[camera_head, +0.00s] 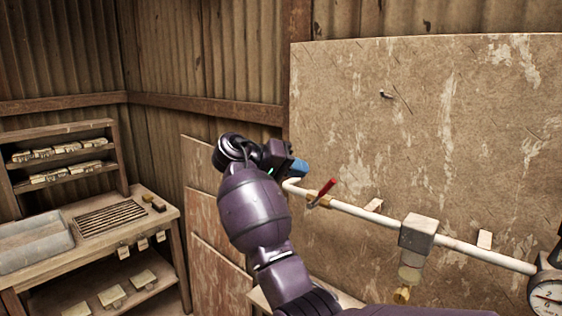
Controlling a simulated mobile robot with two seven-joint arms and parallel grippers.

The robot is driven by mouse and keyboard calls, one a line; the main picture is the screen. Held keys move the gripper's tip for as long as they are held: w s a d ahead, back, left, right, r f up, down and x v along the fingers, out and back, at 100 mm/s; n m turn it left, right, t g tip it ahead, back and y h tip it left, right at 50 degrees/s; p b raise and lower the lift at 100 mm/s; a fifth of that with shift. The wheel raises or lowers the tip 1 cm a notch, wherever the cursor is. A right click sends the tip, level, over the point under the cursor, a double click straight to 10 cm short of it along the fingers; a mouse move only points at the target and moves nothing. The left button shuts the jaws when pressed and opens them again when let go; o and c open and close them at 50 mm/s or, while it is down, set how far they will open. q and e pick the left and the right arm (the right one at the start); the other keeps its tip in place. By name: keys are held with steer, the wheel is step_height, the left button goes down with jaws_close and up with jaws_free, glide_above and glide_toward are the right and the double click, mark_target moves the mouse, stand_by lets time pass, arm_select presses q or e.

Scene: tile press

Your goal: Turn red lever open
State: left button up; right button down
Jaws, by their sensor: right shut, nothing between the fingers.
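The red lever (323,190) sits on a valve on the white pipe (350,209), tilted up to the right. My right gripper (300,169) is shut and empty, seen past my purple right arm. In the picture its blue end is just above and left of the lever, with a visible gap between them. I cannot tell how far apart they are in depth. The left gripper is not in view.
The pipe runs along a worn wall panel (440,110) through a grey box (418,233) to a gauge (546,296). At left stand a workbench (172,212) with a grey tray (35,250) and a shelf (60,131) with pale blocks.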

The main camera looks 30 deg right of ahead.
mark_target(324, 192)
arm_select(q)
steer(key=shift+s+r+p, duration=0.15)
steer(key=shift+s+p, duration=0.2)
steer(key=shift+p, duration=0.15)
arm_select(e)
steer(key=s+d+f, duration=0.2)
steer(key=shift+s+d+f, duration=0.25)
steer(key=shift+s+d, duration=0.15)
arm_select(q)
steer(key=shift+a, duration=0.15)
arm_select(e)
steer(key=shift+d+f, duration=0.1)
